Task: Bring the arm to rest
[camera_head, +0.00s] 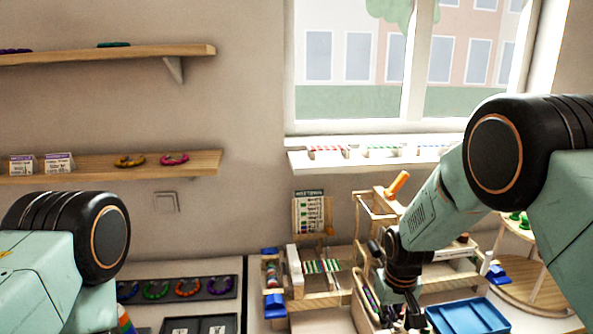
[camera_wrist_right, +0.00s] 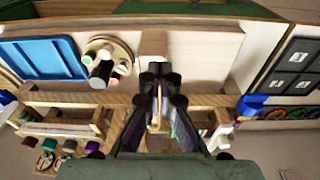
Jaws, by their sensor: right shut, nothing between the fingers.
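My right arm comes in from the right in the head view, and its gripper (camera_head: 404,312) points down at the lower middle, over the wooden rack area and left of a blue tray (camera_head: 468,316). In the right wrist view the fingers of the right gripper (camera_wrist_right: 160,76) are together with nothing between them, above a pale wooden surface (camera_wrist_right: 205,52). My left arm shows only as a link and a joint at the lower left of the head view; its gripper is out of the picture.
A wooden rack (camera_head: 330,300) with small items stands left of the right gripper. A dark board with colored bead rings (camera_head: 188,288) lies further left. A round wooden stand (camera_head: 545,290) is at the right. Shelves (camera_head: 110,166) hang on the wall.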

